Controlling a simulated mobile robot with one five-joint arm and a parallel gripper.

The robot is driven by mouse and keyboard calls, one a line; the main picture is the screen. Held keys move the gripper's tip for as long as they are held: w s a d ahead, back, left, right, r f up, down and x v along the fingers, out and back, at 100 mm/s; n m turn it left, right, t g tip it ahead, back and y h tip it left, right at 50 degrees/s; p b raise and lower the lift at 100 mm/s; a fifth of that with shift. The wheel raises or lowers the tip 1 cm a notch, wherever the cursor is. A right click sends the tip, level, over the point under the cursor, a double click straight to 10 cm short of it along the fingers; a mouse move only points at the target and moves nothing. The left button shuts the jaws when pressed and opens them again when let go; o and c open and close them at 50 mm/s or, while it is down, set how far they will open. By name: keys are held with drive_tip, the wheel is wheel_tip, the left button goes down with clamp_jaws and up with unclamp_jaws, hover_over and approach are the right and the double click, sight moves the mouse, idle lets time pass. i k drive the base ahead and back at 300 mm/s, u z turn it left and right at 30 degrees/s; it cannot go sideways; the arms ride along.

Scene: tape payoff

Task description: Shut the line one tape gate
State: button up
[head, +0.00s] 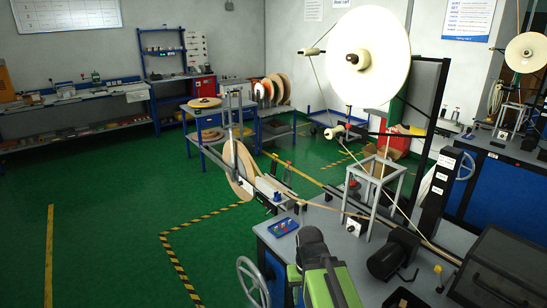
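The nearer tape line stands at the right of the head view, with a large cream reel (367,57) raised on a dark frame. Tape runs down from the reel to a grey metal stand (374,190) on the bench and across the bench top. A small plate (351,227) is fixed at the stand's foot; its marking is too small to read. I cannot make out which part is the line one tape gate, or whether it is open or shut. My gripper's fingers do not show in the head view.
A blue bench with a grey top (340,254) fills the lower right, bearing a blue button box (283,227), a black motor (392,254) and a dark box (498,268). A handwheel (252,283) sticks out at its left. A second tape line stands far right. Green floor (110,220) is clear at left.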

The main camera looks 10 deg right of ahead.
sight(274, 165)
drive_tip(key=z, duration=0.05)
drive_tip(key=k, duration=0.45)
drive_tip(key=u, duration=1)
drive_tip(key=i, duration=2.45)
drive_tip(key=u, duration=0.05)
